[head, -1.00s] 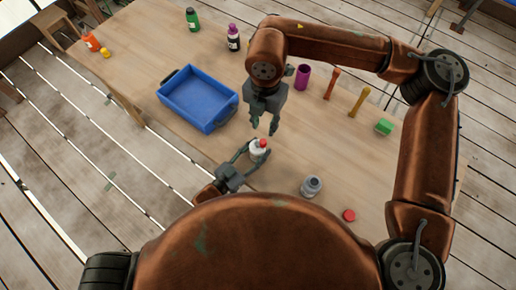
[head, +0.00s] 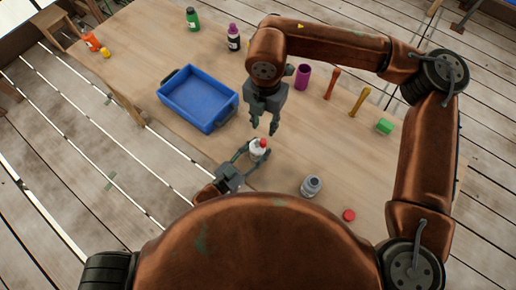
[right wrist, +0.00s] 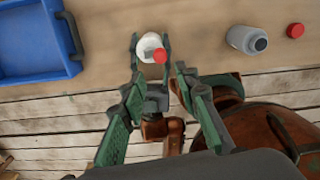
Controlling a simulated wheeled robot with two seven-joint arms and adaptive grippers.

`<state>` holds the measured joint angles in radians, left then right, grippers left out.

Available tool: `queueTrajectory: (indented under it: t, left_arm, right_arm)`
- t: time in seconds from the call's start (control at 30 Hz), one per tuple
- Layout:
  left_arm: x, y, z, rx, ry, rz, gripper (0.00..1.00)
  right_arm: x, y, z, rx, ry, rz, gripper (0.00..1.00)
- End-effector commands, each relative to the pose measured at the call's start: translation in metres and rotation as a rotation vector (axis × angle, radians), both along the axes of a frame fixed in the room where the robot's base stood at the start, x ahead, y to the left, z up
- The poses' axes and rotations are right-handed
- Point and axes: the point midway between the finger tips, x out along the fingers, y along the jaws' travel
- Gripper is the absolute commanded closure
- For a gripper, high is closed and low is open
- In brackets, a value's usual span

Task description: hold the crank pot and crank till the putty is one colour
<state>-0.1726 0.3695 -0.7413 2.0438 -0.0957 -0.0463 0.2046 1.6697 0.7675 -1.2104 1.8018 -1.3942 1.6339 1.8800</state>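The crank pot (head: 256,151) is a small white pot with a red knob (head: 263,142) on top, near the table's front edge. It also shows in the right wrist view (right wrist: 148,44), with the red knob at its lower right side. My left gripper (head: 248,157) has a finger on each side of the pot and looks closed on it. My right gripper (head: 264,128) is above and just beyond the pot, pointing down, its fingers apart and empty. In the right wrist view its fingers (right wrist: 160,78) are spread. The putty inside is not visible.
A blue tray (head: 163,98) stands to the left. A grey bottle (head: 311,187) and a red cap (head: 348,215) are to the right. A purple cup (head: 303,76), orange and yellow tools and a green block (head: 384,126) lie farther back. Several bottles stand at the far side.

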Motion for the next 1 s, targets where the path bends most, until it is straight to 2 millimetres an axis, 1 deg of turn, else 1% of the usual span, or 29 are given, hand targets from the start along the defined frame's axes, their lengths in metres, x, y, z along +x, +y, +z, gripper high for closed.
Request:
queueTrajectory:
  t: [0.1,0.17,0.2,0.4,0.53,0.67,0.77,1.0]
  left_arm:
    - [0.000,0.000,0.000,0.000,0.000,0.000,0.88]
    - [0.000,0.000,0.000,0.000,0.000,0.000,0.88]
    - [0.000,0.000,0.000,0.000,0.000,0.000,0.88]
    - [0.000,0.000,0.000,0.000,0.000,0.000,0.88]
    - [0.000,0.000,0.000,0.000,0.000,0.000,0.88]
    - [0.000,0.000,0.000,0.000,0.000,0.000,0.88]
    - [0.000,0.000,0.000,0.000,0.000,0.000,0.88]
    - [0.000,0.000,0.000,0.000,0.000,0.000,0.88]
  right_arm:
    - [0.000,0.000,0.000,0.000,0.000,0.000,0.71]
    - [0.001,0.000,-0.001,0.000,0.000,-0.005,0.75]
    - [0.005,-0.001,-0.002,0.000,0.001,-0.019,0.78]
    - [0.035,-0.005,-0.015,0.000,0.001,-0.127,0.92]
    - [0.039,-0.006,-0.019,0.000,0.001,-0.144,1.00]
    - [0.039,-0.006,-0.026,0.000,0.001,-0.143,1.00]
    - [0.039,-0.006,-0.035,-0.001,0.000,-0.143,1.00]
    - [0.038,-0.006,-0.064,-0.001,0.002,-0.142,1.00]
